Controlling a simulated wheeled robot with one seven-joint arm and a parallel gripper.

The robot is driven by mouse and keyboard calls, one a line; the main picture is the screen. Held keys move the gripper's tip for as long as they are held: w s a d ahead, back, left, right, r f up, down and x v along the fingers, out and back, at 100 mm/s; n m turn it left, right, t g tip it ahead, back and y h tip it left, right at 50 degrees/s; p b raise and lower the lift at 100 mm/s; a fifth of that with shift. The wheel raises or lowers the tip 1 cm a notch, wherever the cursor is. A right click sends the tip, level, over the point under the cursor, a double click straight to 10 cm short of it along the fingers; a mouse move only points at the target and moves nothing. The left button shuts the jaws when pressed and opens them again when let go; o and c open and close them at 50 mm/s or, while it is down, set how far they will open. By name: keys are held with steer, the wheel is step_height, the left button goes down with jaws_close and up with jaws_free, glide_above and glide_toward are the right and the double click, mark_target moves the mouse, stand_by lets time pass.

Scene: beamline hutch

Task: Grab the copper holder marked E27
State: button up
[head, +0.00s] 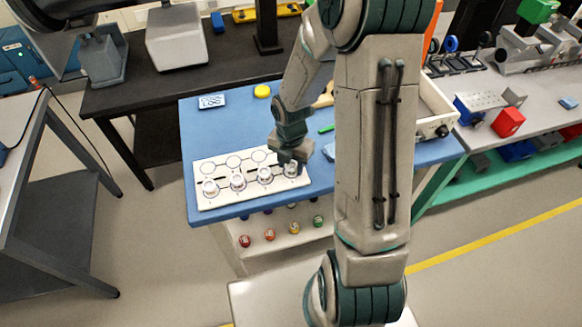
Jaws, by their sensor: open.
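A white tray (205,202) with two rows of round places lies on the blue table top. Several small round holders stand in its front row: one at the left (210,188), two in the middle (238,181) (265,175), and one at the right end (292,170). Their tops look pale; I cannot read any marking or tell which is copper or E27. My gripper (291,162) is open, pointing down right over the right-end holder and partly hiding it. I cannot tell whether the fingers are around it or above it. The back row's places look empty.
On the blue table (190,150) are a "LOG" label block (211,101), a yellow disc (262,91) and a green item (327,128). A white drawer box (435,125) stands at the right. Several coloured round items sit on the lower shelf (285,238).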

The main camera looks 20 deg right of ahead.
steer(key=shift+f, duration=0.15)
steer(key=c, duration=0.7)
